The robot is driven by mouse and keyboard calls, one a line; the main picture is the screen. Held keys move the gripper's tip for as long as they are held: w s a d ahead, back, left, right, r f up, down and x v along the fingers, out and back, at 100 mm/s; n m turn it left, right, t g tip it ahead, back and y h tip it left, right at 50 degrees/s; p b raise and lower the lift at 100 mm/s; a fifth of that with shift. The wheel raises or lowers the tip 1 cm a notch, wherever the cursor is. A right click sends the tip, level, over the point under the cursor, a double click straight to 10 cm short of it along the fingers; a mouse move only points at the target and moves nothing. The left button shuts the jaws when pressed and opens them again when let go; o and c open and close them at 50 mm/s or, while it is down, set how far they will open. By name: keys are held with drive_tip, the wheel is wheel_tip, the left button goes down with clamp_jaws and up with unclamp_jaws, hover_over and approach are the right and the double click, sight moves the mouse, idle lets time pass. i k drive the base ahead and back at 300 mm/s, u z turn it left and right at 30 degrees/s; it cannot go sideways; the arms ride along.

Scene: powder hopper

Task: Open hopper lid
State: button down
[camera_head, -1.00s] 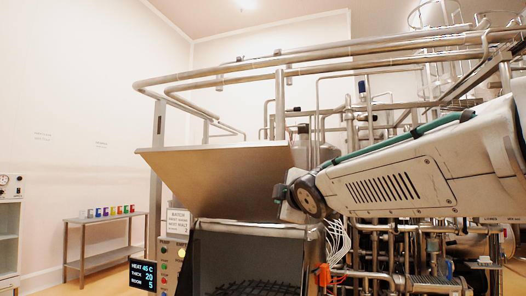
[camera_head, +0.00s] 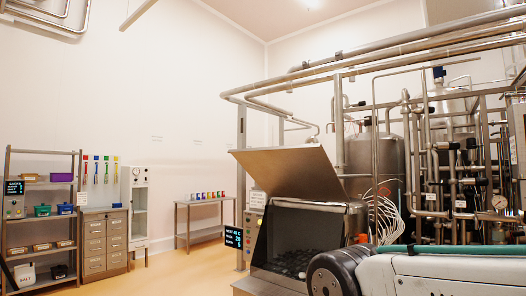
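The hopper lid (camera_head: 289,172) is a flat metal plate. It stands raised and tilted up from the hopper, with nothing seen touching it. The hopper (camera_head: 343,217) is a metal box below the lid, and its front opening shows a dark interior with dark lumps in it. My arm (camera_head: 440,274) crosses the bottom right corner, in front of the hopper's lower right side. My gripper is outside the picture, so its fingers cannot be seen.
A control panel with a display (camera_head: 233,237) is on the hopper's left. Pipes and tanks (camera_head: 376,160) fill the right side. A shelf (camera_head: 18,222), a drawer cabinet (camera_head: 105,241) and a side table (camera_head: 206,232) stand along the left wall. Open floor lies between them and the hopper.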

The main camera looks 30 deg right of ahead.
sight(306, 172)
drive_tip(key=u, duration=0.3)
drive_tip(key=k, duration=0.2)
drive_tip(key=z, duration=1.35)
drive_tip(key=i, duration=1.25)
drive_tip(key=u, duration=0.6)
drive_tip(key=i, duration=0.5)
drive_tip(key=u, duration=0.55)
